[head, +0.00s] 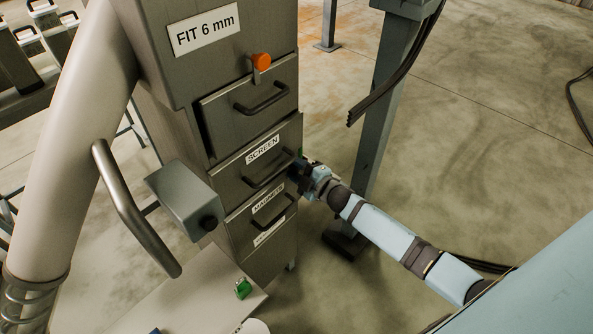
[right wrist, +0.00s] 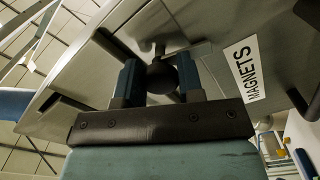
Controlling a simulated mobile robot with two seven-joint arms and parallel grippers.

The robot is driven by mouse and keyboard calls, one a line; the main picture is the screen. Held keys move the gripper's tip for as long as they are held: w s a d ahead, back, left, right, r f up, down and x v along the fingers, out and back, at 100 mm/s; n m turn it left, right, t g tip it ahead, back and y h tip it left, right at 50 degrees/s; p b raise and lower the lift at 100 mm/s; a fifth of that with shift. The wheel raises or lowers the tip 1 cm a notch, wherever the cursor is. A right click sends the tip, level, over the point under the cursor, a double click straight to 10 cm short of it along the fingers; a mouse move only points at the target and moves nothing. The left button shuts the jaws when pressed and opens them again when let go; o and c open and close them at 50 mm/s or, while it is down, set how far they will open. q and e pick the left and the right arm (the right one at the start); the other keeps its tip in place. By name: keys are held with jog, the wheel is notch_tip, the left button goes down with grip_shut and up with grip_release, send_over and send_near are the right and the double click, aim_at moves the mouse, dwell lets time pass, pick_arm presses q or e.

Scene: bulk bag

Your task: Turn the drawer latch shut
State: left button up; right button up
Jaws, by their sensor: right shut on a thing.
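The grey drawer cabinet (head: 225,180) stands in the middle of the head view, with drawers one above another. The SCREEN drawer (head: 236,180) sits above the MAGNETS drawer (head: 236,222). My right gripper (head: 298,172) is at the cabinet's right front edge, beside the SCREEN drawer's handle. In the right wrist view my right gripper (right wrist: 161,80) is shut on a dark round latch knob (right wrist: 162,76), with a finger on each side. A short metal bar (right wrist: 192,51) shows behind the knob. The MAGNETS label (right wrist: 241,70) is close by. My left gripper is not in view.
The top drawer (head: 220,110) stands slightly out, below an orange knob (head: 261,61). A thick pale pipe (head: 75,150), a bent metal handle (head: 135,215) and a grey box (head: 182,200) stand left. A blue-grey post (head: 385,110) stands behind my right arm. Floor is open at right.

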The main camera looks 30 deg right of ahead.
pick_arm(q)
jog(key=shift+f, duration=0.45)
pick_arm(e)
jog(key=shift+n, duration=1)
pick_arm(q)
jog(key=shift+b, duration=0.3)
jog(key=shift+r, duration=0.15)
pick_arm(e)
jog(key=o, duration=0.9)
pick_arm(q)
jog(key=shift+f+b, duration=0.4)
jog(key=shift+b, duration=0.1)
pick_arm(e)
jog(key=v, duration=1.4)
